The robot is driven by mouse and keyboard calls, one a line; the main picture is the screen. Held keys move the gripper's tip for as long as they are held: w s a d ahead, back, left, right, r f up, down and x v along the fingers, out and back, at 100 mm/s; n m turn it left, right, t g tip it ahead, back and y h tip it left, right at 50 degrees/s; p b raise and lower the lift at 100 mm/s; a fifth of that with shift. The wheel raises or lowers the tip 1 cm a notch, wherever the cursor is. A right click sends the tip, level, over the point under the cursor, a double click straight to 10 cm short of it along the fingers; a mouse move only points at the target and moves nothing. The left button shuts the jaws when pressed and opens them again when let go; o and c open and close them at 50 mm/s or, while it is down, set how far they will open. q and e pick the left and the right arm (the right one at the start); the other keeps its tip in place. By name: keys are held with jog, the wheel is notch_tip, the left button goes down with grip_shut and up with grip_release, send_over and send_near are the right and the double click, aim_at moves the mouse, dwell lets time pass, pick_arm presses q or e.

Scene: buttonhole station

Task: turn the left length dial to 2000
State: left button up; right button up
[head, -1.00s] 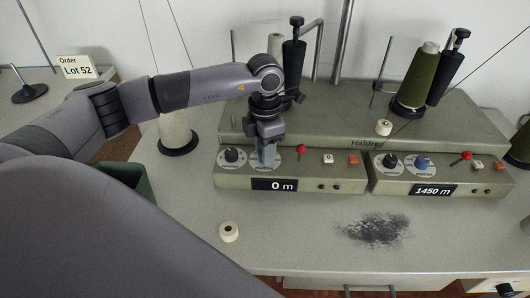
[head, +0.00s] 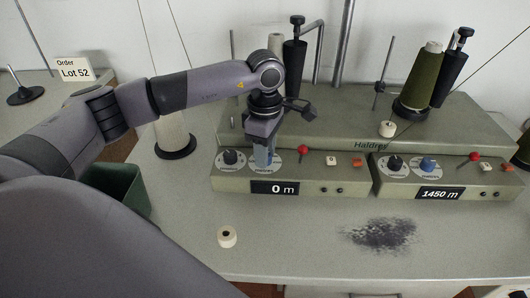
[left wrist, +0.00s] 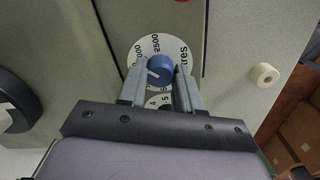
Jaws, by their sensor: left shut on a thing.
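The left length dial has a blue knob (left wrist: 160,69) on a white round scale (head: 278,162), on the left control box (head: 225,182). My left gripper (head: 263,161) comes down on this dial and is shut on the knob; in the left wrist view its fingers are on either side of the knob. There, 2500 shows at the top of the scale, part of another number to its left, and letters to its right. A white mark shows on the knob. The left display (head: 274,188) reads 0 m. My right gripper is out of view.
A black knob (head: 230,157) sits left of the dial, a red-topped lever (head: 303,150) to the right. The right box (head: 385,188) has a similar blue dial (head: 428,164) and reads 1450 m. A small white spool (head: 227,236) stands in front. A green bin (head: 120,187) is at left.

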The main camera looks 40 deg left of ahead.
pick_arm(q)
jog(key=shift+r+m, duration=0.1)
jog(key=shift+m, duration=0.3)
jog(key=o, duration=1)
jog(key=shift+o, duration=0.2)
notch_tip(320, 180, up, 7)
